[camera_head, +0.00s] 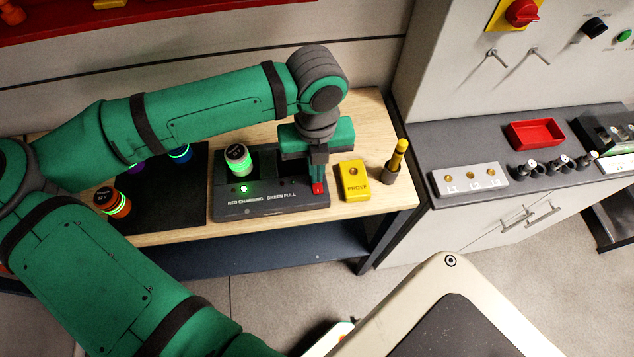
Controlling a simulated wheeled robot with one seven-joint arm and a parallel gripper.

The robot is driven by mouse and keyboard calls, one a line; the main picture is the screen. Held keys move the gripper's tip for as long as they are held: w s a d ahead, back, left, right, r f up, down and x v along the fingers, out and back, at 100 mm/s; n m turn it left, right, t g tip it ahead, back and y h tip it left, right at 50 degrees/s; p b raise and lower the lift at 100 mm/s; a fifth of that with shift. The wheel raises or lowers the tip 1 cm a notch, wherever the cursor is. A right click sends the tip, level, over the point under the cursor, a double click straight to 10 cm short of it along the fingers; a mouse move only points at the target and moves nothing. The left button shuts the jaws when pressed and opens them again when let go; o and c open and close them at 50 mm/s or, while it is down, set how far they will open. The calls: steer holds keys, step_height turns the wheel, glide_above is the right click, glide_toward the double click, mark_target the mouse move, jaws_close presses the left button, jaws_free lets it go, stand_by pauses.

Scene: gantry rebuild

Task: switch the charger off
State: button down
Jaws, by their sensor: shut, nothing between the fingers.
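The charger (270,188) is a dark box on the wooden bench, with the words "RED CHARGING GREEN FULL" along its front. A battery (238,159) with a glowing green ring stands in its left part. A small green light (243,189) is lit in front of it. A red switch (319,188) is at the charger's right end. My gripper (317,180) is shut and empty, pointing down with its tips at the red switch. I cannot tell whether they touch it. The gripper hides part of the charger's right side, and the switch's position is unclear.
A yellow PROVE box (354,181) and a yellow tool in a holder (396,162) stand close right of the charger. A grey counter (470,205) with a red tray (536,134) is farther right.

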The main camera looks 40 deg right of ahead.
steer(key=shift+f, duration=0.5)
steer(key=shift+r, duration=0.1)
stand_by(0.3)
steer(key=shift+r, duration=0.25)
steer(key=shift+s+r, duration=0.1)
steer(key=shift+r, duration=3.05)
